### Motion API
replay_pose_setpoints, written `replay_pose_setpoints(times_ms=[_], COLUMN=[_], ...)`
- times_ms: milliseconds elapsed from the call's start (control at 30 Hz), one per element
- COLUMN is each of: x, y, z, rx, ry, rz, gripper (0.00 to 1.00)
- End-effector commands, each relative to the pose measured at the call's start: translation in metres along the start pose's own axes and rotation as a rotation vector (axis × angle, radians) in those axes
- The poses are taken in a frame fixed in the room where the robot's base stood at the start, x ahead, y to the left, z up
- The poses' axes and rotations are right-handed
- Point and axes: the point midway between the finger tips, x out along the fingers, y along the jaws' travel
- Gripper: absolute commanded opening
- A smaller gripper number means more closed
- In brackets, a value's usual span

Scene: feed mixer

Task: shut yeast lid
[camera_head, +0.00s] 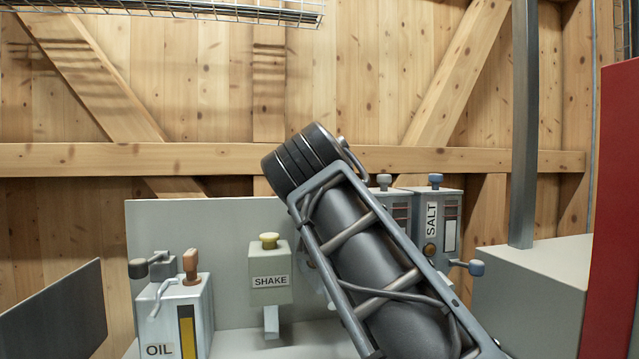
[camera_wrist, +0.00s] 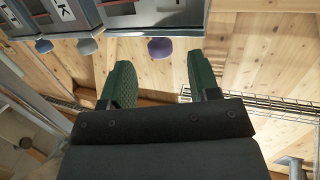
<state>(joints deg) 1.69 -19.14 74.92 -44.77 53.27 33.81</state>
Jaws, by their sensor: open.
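My gripper (camera_wrist: 159,74) shows in the wrist view with two green fingers apart and nothing between them. A purple knob (camera_wrist: 161,48) hangs from a grey dispenser (camera_wrist: 155,14) at the top of that view. It lies just past the fingertips, between their lines, and looks apart from them. No yeast label is readable, so I cannot tell whether this is the yeast dispenser or whether its lid is open. In the head view my arm covers part of the dispenser row and the gripper is hidden.
The SALT dispenser (camera_head: 437,225) and a grey-knobbed dispenser (camera_head: 391,205) stand right of my arm. The OIL box (camera_head: 175,312) and SHAKE box (camera_head: 269,275) stand left. A post (camera_head: 524,120) and red panel (camera_head: 612,210) bound the right. A wire tray (camera_head: 225,12) hangs above.

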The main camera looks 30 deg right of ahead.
Motion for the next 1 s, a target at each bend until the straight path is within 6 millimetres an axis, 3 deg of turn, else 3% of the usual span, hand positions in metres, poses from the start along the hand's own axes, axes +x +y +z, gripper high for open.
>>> replay_pose_setpoints(times_ms=[200, 400, 700, 1000], x=[-0.050, -0.076, -0.094, -0.097], y=[-0.001, 0.000, 0.001, 0.002], z=[0.001, 0.000, -0.001, -0.001], rx=[0.001, 0.001, 0.002, 0.003], ry=[0.004, 0.005, 0.005, 0.004], rz=[-0.009, -0.006, -0.002, 0.001], gripper=[0.56, 0.56, 0.56, 0.56])
